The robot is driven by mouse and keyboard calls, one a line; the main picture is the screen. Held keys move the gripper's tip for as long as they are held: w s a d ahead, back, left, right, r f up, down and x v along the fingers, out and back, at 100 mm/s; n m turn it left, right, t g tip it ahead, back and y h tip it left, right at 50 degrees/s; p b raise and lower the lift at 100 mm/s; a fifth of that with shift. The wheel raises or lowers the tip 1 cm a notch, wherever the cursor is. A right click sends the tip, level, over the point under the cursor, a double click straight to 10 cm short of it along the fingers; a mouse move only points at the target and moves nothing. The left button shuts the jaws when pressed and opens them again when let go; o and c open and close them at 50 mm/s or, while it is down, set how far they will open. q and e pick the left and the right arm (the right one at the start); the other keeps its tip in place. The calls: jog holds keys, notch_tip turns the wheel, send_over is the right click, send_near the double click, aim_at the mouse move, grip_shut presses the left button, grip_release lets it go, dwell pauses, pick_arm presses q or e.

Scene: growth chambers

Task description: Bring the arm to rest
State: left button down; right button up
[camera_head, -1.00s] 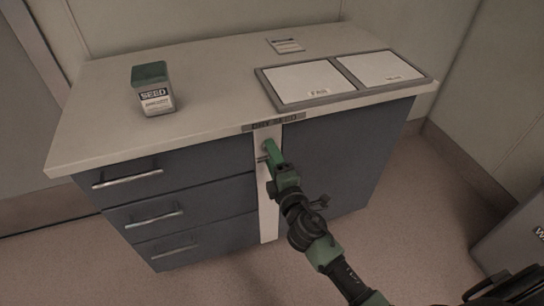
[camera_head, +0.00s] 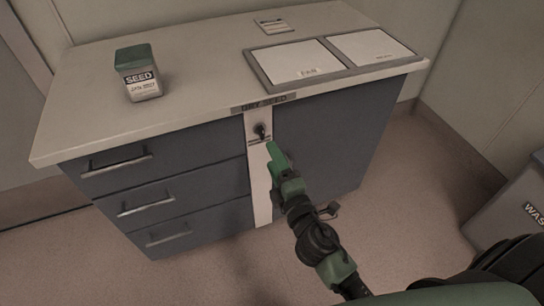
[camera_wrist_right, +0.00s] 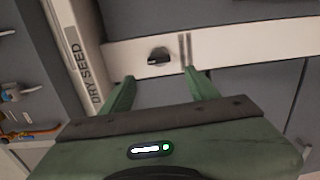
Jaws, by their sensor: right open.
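My right arm reaches up from the lower right in the head view. Its green right gripper (camera_head: 272,150) is in front of the cabinet's white strip, just below a small black knob (camera_head: 261,131). In the right wrist view the two green fingers (camera_wrist_right: 158,86) stand apart with nothing between them. The black knob (camera_wrist_right: 159,56) shows beyond the fingertips on the white strip (camera_wrist_right: 230,46), apart from them. My left gripper is not in view.
The cabinet (camera_head: 325,150) has several drawers with bar handles on its left. A seed box (camera_head: 138,75), a framed two-panel tray (camera_head: 254,68) and a small card (camera_head: 273,26) lie on its top. A grey waste bin (camera_head: 505,205) stands at right. Floor between is clear.

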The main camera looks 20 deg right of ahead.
dwell(0.3)
jog(key=s+d+f+m+g+h, duration=0.15)
jog(key=s+f+m+g, duration=0.3)
jog(key=f, duration=0.45)
jog(key=s+d+f+m+g, duration=0.3)
jog(key=s+f+m, duration=0.15)
jog(key=f, duration=0.45)
jog(key=s+d+f+m+g+h, duration=0.1)
jog(key=s+d+f+m+g, duration=0.15)
jog(key=s+f+m, duration=0.4)
jog(key=s+a+f+g+y+p, duration=0.25)
jog(key=s+f+g+p, duration=0.5)
jog(key=s+f, duration=0.6)
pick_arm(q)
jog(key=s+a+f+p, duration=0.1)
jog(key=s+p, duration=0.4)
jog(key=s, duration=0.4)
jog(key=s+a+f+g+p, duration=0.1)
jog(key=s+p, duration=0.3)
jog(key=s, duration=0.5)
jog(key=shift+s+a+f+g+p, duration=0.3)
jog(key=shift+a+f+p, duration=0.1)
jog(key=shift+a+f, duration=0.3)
pick_arm(e)
jog(key=s+d+r, duration=0.1)
jog(key=s+d, duration=0.1)
jog(key=s, duration=1.1)
jog(key=shift+s+r+m+h, duration=0.2)
jog(key=shift+m+h, duration=0.1)
jog(key=shift+m, duration=0.05)
